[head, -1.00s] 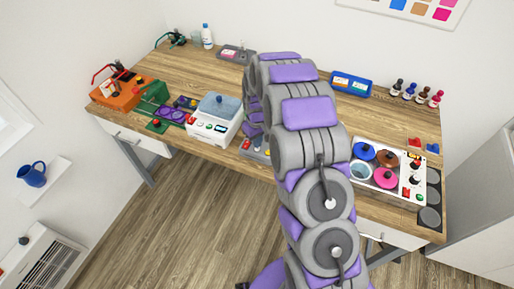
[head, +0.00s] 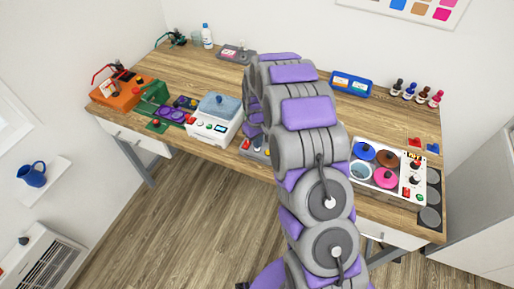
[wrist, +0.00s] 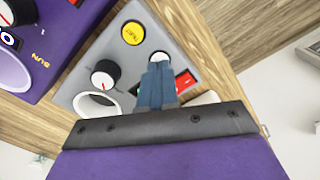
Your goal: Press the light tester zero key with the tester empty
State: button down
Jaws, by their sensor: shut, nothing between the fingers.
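A grey panel unit (wrist: 190,42), likely the light tester, fills the middle of the wrist view. It has a yellow key (wrist: 133,33), a white key (wrist: 159,57), a black-and-white knob (wrist: 103,74), a red switch (wrist: 185,83) and a white-rimmed round opening (wrist: 82,101). I see nothing standing in the opening, though its inside shows only partly. My gripper (wrist: 158,70) is shut and empty, its blue-grey fingertips at the near edge of the white key. I cannot tell whether they touch it. In the head view my arm hides the gripper.
A purple unit (wrist: 40,62) sits close on the left in the wrist view. In the head view, a white device with a blue lid (head: 213,123) stands left of my arm and a white panel with coloured lids (head: 414,183) right of it. The wooden desk (head: 310,88) has bare room behind.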

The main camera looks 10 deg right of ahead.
jog(key=shift+f, duration=0.6)
dwell(0.3)
jog(key=shift+r, duration=0.1)
notch_tip(320, 180, up, 8)
jog(key=p, duration=0.2)
dwell(0.9)
dwell(0.4)
